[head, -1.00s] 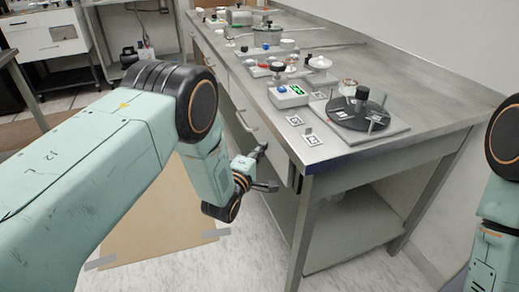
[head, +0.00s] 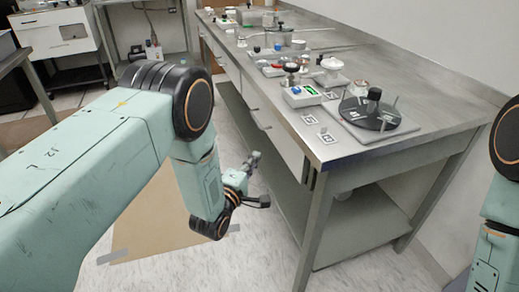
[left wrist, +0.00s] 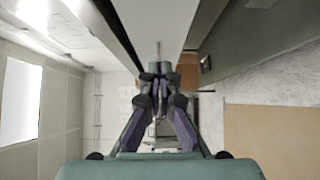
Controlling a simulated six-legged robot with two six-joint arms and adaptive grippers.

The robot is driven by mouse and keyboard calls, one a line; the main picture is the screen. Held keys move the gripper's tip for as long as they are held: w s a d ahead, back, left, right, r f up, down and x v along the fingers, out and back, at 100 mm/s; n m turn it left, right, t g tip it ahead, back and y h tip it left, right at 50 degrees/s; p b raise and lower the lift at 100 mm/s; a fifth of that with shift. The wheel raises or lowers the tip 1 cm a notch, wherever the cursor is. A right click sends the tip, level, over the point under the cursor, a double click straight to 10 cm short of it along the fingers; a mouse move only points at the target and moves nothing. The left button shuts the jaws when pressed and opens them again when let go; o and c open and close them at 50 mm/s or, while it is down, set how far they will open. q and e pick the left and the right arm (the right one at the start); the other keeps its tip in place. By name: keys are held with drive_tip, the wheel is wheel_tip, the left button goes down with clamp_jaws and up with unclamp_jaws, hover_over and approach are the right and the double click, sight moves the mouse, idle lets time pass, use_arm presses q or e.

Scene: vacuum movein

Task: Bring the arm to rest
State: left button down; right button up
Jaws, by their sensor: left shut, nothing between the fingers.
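My left arm (head: 90,165) comes in from the left in the head view and bends down at its elbow. My left gripper (head: 254,158) is beside the drawer front of the metal bench, below the bench top, and apart from it. In the left wrist view its fingers (left wrist: 158,75) meet at the tips, shut and empty. My right arm (head: 490,220) shows at the right edge of the head view; its gripper is out of view.
A brown board (head: 160,215) lies on the floor left of the bench. A white cabinet (head: 55,38) stands at the back left.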

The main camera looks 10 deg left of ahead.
use_arm(q)
drive_tip(key=s+a+f+m+g+y, duration=0.1)
drive_tip(key=s+a+f+m+g, duration=0.1)
drive_tip(key=s+f+m+g, duration=0.55)
drive_tip(key=s+a+f+m+g+y, duration=0.3)
drive_tip(key=s+f, duration=0.5)
drive_tip(key=s, duration=0.6)
drive_tip(key=s+a+r+m+g, duration=0.1)
drive_tip(key=s+m+g, duration=0.4)
drive_tip(key=s, duration=1.7)
drive_tip(key=shift+r+g+h+p, duration=0.4)
drive_tip(key=shift+g, duration=0.75)
drive_tip(key=shift+a, duration=0.1)
